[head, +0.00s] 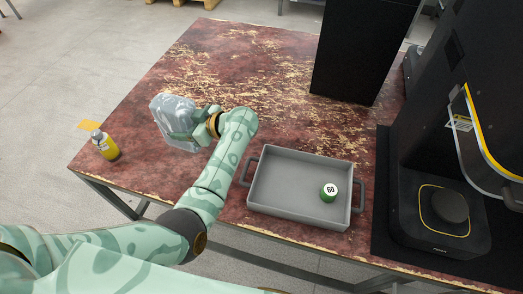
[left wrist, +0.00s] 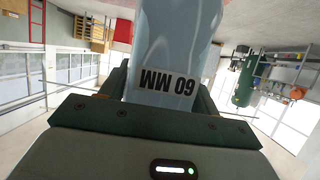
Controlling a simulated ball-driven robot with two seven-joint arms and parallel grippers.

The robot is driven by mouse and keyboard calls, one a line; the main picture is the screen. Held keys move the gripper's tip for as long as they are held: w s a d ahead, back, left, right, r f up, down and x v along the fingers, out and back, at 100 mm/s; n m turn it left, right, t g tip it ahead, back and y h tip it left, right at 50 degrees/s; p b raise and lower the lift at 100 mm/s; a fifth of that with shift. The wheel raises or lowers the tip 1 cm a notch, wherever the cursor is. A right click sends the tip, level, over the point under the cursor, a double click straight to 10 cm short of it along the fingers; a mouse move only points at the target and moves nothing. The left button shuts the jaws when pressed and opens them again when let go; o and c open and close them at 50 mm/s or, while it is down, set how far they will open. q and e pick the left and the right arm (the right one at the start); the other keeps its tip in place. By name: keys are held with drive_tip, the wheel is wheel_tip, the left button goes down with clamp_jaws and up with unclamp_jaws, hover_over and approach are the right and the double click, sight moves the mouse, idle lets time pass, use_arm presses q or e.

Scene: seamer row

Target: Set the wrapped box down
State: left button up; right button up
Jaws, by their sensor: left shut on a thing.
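The wrapped box (head: 175,121) is a pale grey-blue block in shiny film at the left part of the table. My left gripper (head: 208,125) is shut on its right side. The box looks slightly tilted in the head view. I cannot tell whether its bottom touches the table. The gripper hides part of its right side. My right gripper is not in view.
A black box (head: 362,50) and a black machine (head: 440,215) stand to the right. The table (head: 240,60) is bare behind the wrapped box.

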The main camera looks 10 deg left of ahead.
use_arm(q)
drive_tip(key=w+r+m+t+h, duration=0.1)
drive_tip(key=w+r+m+t, duration=0.2)
drive_tip(key=r, duration=0.4)
drive_tip(key=w+r+m+t+h, duration=0.2)
drive_tip(key=w+r+m+t, duration=0.15)
drive_tip(key=r, duration=0.45)
drive_tip(key=s+d+r+m+t+h, duration=0.4)
drive_tip(key=s+d+m+h, duration=0.15)
drive_tip(key=d, duration=0.25)
drive_tip(key=s+d+f+m+t+h+p, duration=0.1)
drive_tip(key=s+d+f+m+h+p, duration=0.2)
drive_tip(key=s+d+f, duration=0.7)
drive_tip(key=s+d+f+m+h+p, duration=0.2)
drive_tip(key=s+d+f+h+p, duration=0.15)
drive_tip(key=s+d+f, duration=0.65)
drive_tip(key=f+b+x, duration=0.1)
drive_tip(key=b+x, duration=0.2)
drive_tip(key=x, duration=0.3)
drive_tip(key=s+f+b+x, duration=0.1)
drive_tip(key=b+x, duration=0.3)
drive_tip(key=x, duration=0.2)
drive_tip(key=f+b+x, duration=0.2)
drive_tip(key=b+x, duration=0.1)
drive_tip(key=x, duration=0.3)
drive_tip(key=shift+a+f, duration=0.15)
drive_tip(key=shift+f, duration=0.1)
drive_tip(key=shift+r, duration=0.25)
drive_tip(key=shift+f, duration=0.2)
drive_tip(key=o, duration=1.2)
